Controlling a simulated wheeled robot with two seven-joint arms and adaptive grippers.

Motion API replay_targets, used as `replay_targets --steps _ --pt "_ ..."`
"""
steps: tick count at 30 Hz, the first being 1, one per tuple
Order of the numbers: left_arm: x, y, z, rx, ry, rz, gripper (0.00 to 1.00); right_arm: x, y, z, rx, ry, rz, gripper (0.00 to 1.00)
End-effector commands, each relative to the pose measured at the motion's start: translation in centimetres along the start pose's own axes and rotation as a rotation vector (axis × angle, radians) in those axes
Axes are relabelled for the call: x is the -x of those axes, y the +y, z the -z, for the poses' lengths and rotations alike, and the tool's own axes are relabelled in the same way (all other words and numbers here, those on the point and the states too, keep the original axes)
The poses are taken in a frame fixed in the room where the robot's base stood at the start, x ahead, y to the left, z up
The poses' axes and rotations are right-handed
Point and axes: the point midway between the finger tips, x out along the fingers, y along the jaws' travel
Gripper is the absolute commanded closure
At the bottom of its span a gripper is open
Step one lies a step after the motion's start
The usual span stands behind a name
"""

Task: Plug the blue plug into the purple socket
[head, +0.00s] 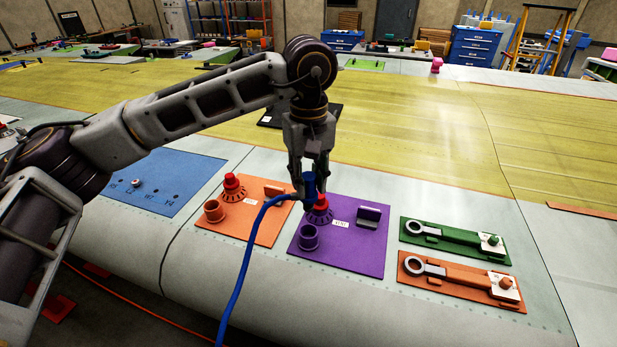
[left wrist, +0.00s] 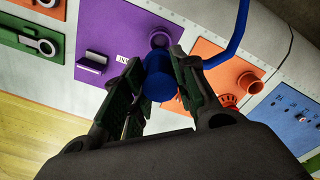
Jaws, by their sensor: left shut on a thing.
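My left gripper (head: 309,180) is shut on the blue plug (head: 310,186), whose blue cable hangs down to the left. In the left wrist view the blue plug (left wrist: 160,78) sits between the fingers (left wrist: 158,85). The purple panel (head: 352,252) lies on the wing below. Its purple socket (head: 309,238) is an open, empty ring at the panel's front left; it also shows in the left wrist view (left wrist: 160,40). A red knob on a purple base (head: 320,207) stands behind the socket, close to the plug in the picture. My right gripper is not in view.
An orange panel (head: 262,228) with an orange socket (head: 214,210) and a red knob (head: 232,183) lies to the left. A blue plate (head: 170,180) is further left. Green (head: 452,240) and orange (head: 455,283) panels with wrenches lie to the right.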

Motion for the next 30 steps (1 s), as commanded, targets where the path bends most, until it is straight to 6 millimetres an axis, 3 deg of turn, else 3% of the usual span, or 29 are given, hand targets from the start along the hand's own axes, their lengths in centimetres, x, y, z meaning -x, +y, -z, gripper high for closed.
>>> replay_targets --steps 30 --pt "-6.2 0.0 0.0 0.001 0.000 -0.001 0.95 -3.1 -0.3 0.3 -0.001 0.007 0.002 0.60"
